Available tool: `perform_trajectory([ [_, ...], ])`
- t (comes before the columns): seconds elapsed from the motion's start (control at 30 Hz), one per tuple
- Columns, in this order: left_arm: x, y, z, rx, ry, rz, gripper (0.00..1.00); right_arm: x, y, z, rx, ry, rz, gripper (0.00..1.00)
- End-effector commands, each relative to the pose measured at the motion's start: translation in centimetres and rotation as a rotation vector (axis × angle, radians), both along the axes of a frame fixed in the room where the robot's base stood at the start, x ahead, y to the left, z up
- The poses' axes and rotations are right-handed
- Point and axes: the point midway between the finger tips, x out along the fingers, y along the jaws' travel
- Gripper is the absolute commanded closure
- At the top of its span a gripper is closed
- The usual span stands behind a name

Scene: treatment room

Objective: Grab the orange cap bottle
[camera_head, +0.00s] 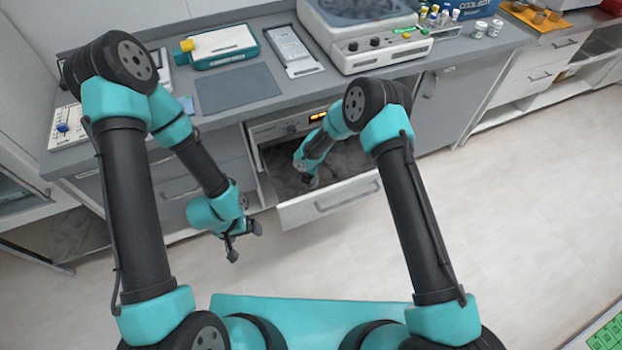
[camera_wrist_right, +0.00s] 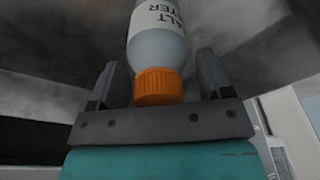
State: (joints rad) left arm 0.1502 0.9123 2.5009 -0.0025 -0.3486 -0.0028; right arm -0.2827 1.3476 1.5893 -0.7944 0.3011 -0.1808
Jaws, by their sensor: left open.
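The orange cap bottle (camera_wrist_right: 157,55) shows in the right wrist view, with a pale grey body, a white label with dark letters and an orange cap (camera_wrist_right: 158,86). My right gripper (camera_wrist_right: 160,84) has its two fingers on either side of the bottle, with a visible gap between the bottle and the right-hand finger. In the head view this gripper (camera_head: 309,181) reaches down into the open drawer, and I cannot make out the bottle there. My left gripper (camera_head: 245,243) is open and empty, in front of the cabinet, left of the drawer.
The pulled-out drawer (camera_head: 331,204) has walls around my right gripper. Above it, the grey counter (camera_head: 290,95) bears a dark mat (camera_head: 238,88), a teal-and-white case (camera_head: 220,47) and a large white device (camera_head: 365,35).

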Motion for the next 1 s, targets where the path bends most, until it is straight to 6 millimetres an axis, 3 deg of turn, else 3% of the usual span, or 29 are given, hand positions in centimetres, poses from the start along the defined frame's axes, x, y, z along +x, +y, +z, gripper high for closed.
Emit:
perform_trajectory([
  [0.43, 0.0, 0.0, 0.0, 0.000, 0.000, 0.000, 0.08, 0.0, 0.0, 0.0, 0.000, 0.000, 0.000, 0.69],
  [0.67, 0.0, 0.0, 0.0, 0.000, 0.000, 0.000, 0.08, 0.0, 0.0, 0.1, 0.000, -0.001, 0.000, 0.69],
  [0.77, 0.0, 0.0, 0.0, 0.000, 0.000, 0.000, 0.08, 0.1, 0.0, 0.6, 0.000, -0.002, 0.001, 0.80],
  [1.0, 0.0, 0.0, 0.0, 0.000, 0.000, 0.000, 0.08, 0.1, 0.0, 3.8, 0.000, -0.003, 0.001, 0.81],
])
